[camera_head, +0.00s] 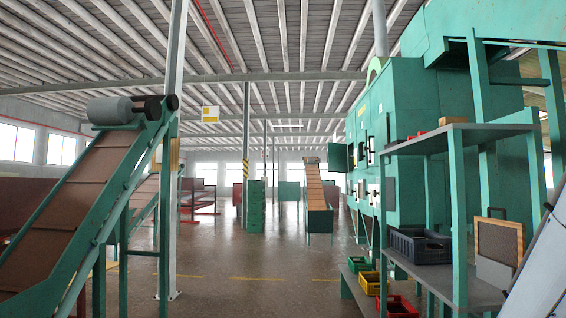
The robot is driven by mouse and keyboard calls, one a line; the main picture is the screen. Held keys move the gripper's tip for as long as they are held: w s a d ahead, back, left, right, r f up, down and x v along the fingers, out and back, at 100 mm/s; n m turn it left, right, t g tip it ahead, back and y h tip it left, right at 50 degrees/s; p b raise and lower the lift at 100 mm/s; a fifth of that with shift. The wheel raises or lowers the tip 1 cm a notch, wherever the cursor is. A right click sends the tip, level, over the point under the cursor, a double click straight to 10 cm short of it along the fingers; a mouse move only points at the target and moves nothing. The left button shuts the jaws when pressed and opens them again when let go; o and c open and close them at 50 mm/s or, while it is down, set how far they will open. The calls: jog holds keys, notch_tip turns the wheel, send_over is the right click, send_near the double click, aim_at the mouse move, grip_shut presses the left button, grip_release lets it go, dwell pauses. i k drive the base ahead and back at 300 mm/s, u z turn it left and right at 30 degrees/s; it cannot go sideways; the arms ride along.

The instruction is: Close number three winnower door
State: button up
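A large green machine (400,110) stands along the right side, partly hidden by green shelving in front of it. A small green door (338,157) sticks out from its aisle-facing side, swung open into the aisle. Dark openings or windows with pale frames (370,151) show on the same face, close to this door. No number is readable on the machine or the door, so I cannot tell which winnower it is. My gripper is not in view.
Green shelving (459,220) with a dark crate (420,246) and coloured bins (370,283) stands at near right. An inclined conveyor (85,190) and a grey post (170,150) are at left. Another conveyor (316,195) stands ahead. The brown floor (250,275) between is clear.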

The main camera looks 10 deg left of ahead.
aim_at(337, 153)
jog(key=u, duration=0.8)
jog(key=i, duration=5.7)
jog(key=z, duration=0.5)
jog(key=i, duration=1.75)
jog(key=z, duration=1.05)
jog(key=i, duration=1.95)
jog(key=k, duration=0.35)
jog(key=u, duration=0.2)
